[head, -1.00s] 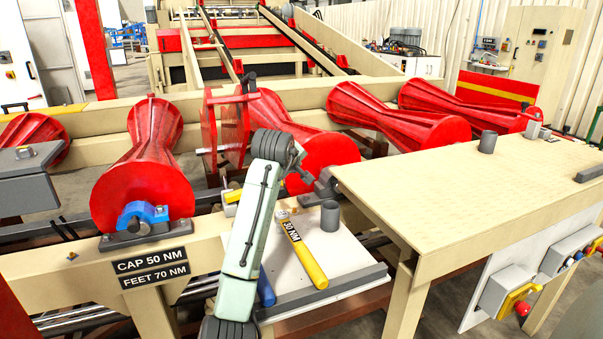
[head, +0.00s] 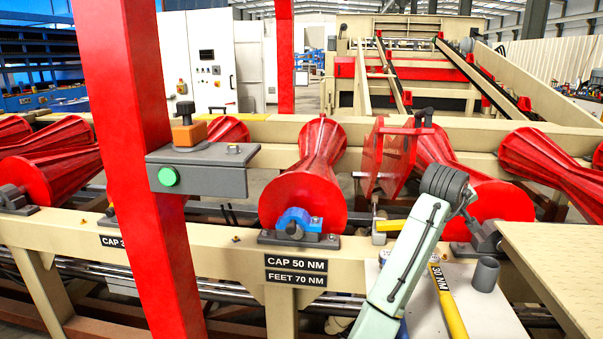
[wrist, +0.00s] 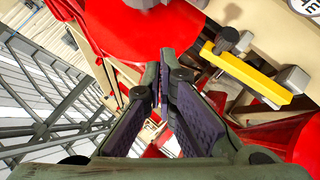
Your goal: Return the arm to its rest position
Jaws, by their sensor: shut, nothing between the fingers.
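My arm (head: 405,265) shows in the head view as a pale green link rising from the bottom edge to a dark grey joint, in front of the red rollers. My gripper is not clearly visible there. In the wrist view my gripper (wrist: 160,75) points into the scene, its two dark fingers together at the tips with nothing between them. A red roller surface (wrist: 135,30) lies beyond the fingers. A yellow bar with a dark knob (wrist: 250,75) is to their right, apart from them.
A yellow wrench marked 30 NM (head: 450,310) and a grey cup (head: 485,274) are beside my arm on a white surface. A beige table (head: 560,265) is at right. A red post (head: 130,150) and grey control box (head: 200,170) stand left.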

